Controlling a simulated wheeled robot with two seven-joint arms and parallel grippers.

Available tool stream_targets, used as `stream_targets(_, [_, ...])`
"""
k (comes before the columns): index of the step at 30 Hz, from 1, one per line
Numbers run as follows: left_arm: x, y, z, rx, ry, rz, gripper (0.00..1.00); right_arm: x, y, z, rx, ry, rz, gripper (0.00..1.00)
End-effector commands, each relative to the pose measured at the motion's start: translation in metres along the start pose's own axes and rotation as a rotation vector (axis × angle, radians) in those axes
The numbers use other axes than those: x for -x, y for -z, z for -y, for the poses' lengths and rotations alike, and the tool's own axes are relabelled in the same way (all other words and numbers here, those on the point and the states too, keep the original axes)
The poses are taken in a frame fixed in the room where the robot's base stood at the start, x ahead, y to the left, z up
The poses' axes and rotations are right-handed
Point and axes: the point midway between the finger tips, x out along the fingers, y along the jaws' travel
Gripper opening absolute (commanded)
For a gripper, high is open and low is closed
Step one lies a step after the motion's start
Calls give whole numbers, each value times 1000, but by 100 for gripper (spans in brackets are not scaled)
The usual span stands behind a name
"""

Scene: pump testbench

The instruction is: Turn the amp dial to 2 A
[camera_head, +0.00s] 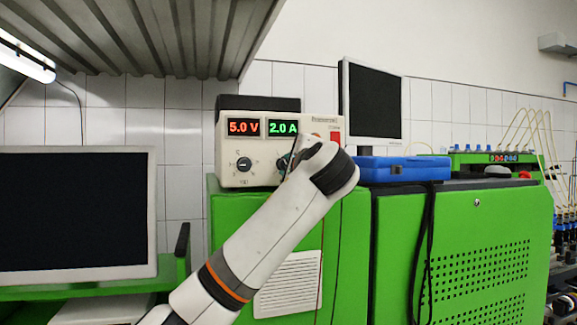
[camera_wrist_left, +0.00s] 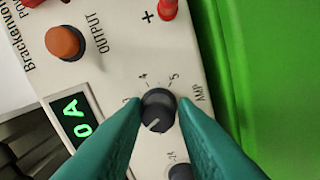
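The cream power supply (camera_head: 232,145) stands on a green cabinet. Its red display (camera_head: 243,127) reads 5.0 V and its green display (camera_head: 283,128) reads 2.0 A. In the wrist view the black amp dial (camera_wrist_left: 158,111) sits between the two teal fingers of my left gripper (camera_wrist_left: 159,102). The fingertips lie against its sides, and its white pointer mark faces the lower left. In the head view the amp dial (camera_head: 283,162) is partly covered by my left wrist. The volt dial (camera_head: 244,164) is to its left. My right gripper is out of view.
An orange output button (camera_wrist_left: 64,42) and a red plus terminal (camera_wrist_left: 168,9) are near the dial. A blue case (camera_head: 400,169) lies on the cabinet right of the supply, with a monitor (camera_head: 372,100) behind. A metal shelf (camera_head: 150,38) hangs above.

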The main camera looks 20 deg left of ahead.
Motion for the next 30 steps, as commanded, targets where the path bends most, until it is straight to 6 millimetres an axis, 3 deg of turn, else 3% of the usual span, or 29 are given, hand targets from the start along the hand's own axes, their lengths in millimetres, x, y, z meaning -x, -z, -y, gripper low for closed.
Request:
stream_targets(1, [0,-2,1,-2,1,2,34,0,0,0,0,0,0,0])
stream_targets(3, [0,-1,1,-1,1,1,44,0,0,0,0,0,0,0])
stream_targets(14, [6,-1,1,1,-2,0,44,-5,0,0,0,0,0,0])
stream_targets(30, [106,-3,2,0,-3,2,44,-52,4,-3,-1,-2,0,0])
